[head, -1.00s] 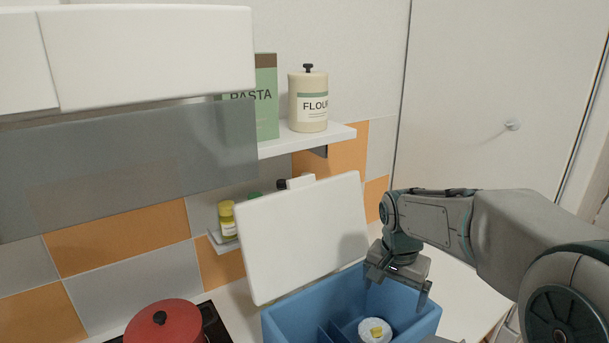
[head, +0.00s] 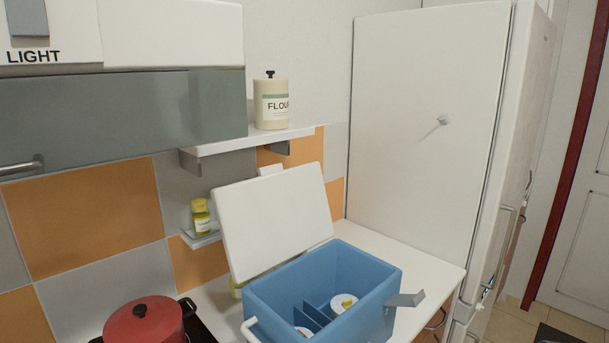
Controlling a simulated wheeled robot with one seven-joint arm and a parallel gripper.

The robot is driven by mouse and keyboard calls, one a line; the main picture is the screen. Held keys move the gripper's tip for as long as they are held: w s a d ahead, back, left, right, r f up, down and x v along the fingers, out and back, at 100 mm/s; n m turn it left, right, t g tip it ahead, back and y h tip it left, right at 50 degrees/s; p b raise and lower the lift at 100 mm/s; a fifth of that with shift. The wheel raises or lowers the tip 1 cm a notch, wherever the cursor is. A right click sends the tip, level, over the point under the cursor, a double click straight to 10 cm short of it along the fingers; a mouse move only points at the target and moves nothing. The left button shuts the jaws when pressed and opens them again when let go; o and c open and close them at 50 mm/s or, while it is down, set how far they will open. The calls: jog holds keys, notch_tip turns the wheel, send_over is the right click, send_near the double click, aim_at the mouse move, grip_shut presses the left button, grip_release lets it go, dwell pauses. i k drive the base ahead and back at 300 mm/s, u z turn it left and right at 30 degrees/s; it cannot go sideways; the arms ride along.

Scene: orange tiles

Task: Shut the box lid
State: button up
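The blue box (head: 372,279) stands on the white counter, its top open. Its white lid (head: 277,220) is raised and leans back toward the wall, well clear of the rim. Inside are blue dividers (head: 316,313) and two round white containers; the one with a yellow mark (head: 343,302) shows best. A grey latch-like piece (head: 405,300) sticks out at the box's right side, and a white handle (head: 250,330) shows at its left. My gripper and arm are out of view.
A red pot (head: 143,325) sits on the hob left of the box. Above are a shelf (head: 225,149) with a flour canister (head: 271,104) and a cabinet (head: 125,110). Bare counter (head: 425,262) lies right of the box, before the tall white fridge (head: 425,110).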

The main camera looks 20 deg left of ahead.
aim_at(265, 221)
jog(key=z, duration=1.05)
jog(key=i, duration=1.2)
jog(key=u, duration=2.75)
